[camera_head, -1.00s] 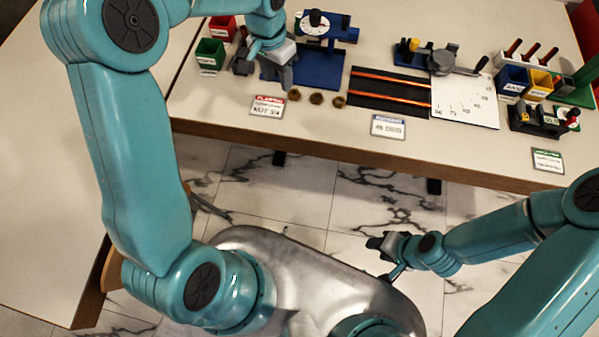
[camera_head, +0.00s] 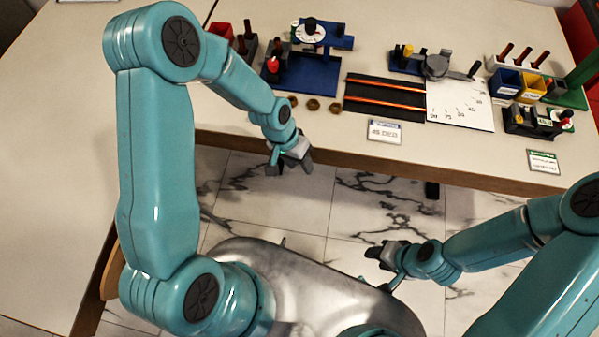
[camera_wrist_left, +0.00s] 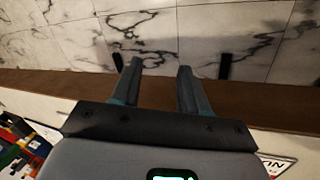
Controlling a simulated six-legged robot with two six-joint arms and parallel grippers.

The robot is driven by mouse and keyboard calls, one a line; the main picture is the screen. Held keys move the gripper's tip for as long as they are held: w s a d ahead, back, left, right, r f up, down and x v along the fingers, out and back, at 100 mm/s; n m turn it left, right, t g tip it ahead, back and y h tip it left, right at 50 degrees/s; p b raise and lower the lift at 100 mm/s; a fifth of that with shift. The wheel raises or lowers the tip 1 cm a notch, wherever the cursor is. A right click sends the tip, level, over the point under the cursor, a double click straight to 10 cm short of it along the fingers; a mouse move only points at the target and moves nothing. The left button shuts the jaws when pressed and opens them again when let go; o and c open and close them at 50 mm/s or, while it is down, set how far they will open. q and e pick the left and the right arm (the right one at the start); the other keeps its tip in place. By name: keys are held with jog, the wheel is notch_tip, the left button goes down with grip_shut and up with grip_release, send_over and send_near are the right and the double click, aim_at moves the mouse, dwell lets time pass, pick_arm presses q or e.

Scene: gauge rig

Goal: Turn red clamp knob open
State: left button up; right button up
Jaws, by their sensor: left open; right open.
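The red clamp knob (camera_head: 272,64) sits at the left end of the blue gauge fixture (camera_head: 305,76), beside a dark block, on the far table. Its exact angle is too small to tell. My left gripper (camera_head: 291,168) is open and empty in front of the table's front edge, well below and apart from the knob. In the left wrist view its two fingers (camera_wrist_left: 160,66) are spread with nothing between them, toward the table edge and the floor. My right gripper (camera_head: 377,258) is open and empty over the floor, far from the table.
Several brown nuts (camera_head: 313,104) lie before the fixture. A black mat with orange rods (camera_head: 385,95), a white scale sheet (camera_head: 460,105) and a label card (camera_head: 384,131) lie to the right. Bins (camera_head: 505,80) stand farther right. The wooden table edge (camera_head: 350,160) runs below.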

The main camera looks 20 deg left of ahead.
pick_arm(q)
jog(key=shift+s+d+f, duration=0.3)
jog(key=shift+s+f, duration=0.15)
jog(key=shift+s, duration=0.1)
jog(key=shift+s+d+f, duration=0.3)
jog(key=shift+s+f, duration=0.15)
jog(key=shift+s, duration=0.1)
